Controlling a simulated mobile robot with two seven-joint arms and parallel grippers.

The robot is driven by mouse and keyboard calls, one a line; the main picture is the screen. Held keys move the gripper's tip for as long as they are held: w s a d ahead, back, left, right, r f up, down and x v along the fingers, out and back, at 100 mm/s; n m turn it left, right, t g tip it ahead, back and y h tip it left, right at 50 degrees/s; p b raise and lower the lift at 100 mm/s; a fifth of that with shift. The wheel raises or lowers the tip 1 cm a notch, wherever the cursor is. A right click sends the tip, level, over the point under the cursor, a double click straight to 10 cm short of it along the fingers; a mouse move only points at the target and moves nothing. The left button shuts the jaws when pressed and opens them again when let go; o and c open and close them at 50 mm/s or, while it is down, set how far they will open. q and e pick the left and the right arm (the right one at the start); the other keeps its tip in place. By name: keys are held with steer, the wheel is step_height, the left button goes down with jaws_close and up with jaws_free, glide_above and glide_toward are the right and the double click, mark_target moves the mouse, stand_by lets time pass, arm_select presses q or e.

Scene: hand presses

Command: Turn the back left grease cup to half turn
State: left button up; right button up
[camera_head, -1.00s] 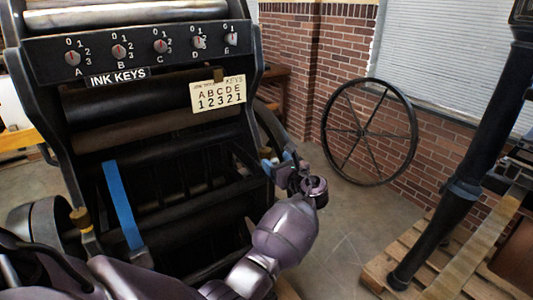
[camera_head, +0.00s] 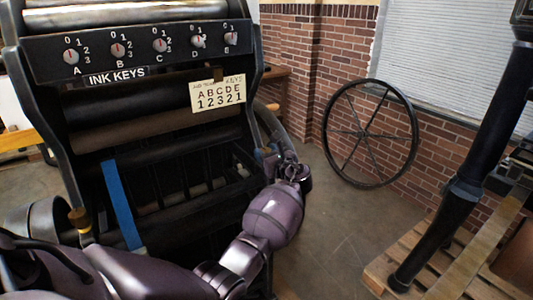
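The press (camera_head: 160,130) fills the left half of the head view. A brass-coloured cup (camera_head: 79,217) stands on its lower left side; I cannot tell which grease cup it is. No other grease cup shows clearly, and no turn mark can be read. My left arm crosses the bottom and reaches up to the press's right side frame. My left gripper (camera_head: 270,158) is at that frame, small and partly hidden by its own wrist. My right gripper is not in view.
The ink key panel (camera_head: 140,48) and a card (camera_head: 217,94) are on the press front. A blue strap (camera_head: 122,203) hangs below. A spoked wheel (camera_head: 370,133) leans at the brick wall. A pallet (camera_head: 410,268) lies right; floor between is clear.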

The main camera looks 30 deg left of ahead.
arm_select(q)
steer(key=c, duration=0.4)
steer(key=shift+r+m+t+p, duration=0.3)
steer(key=shift+t+p, duration=0.1)
steer(key=shift+p, duration=0.3)
steer(key=shift+f+m+t+h+p, duration=0.2)
steer(key=shift+m+t+h+p, duration=0.2)
steer(key=shift+t+h+p, duration=0.15)
steer(key=shift+f, duration=0.1)
steer(key=o, duration=0.7)
steer(key=shift+o, duration=1)
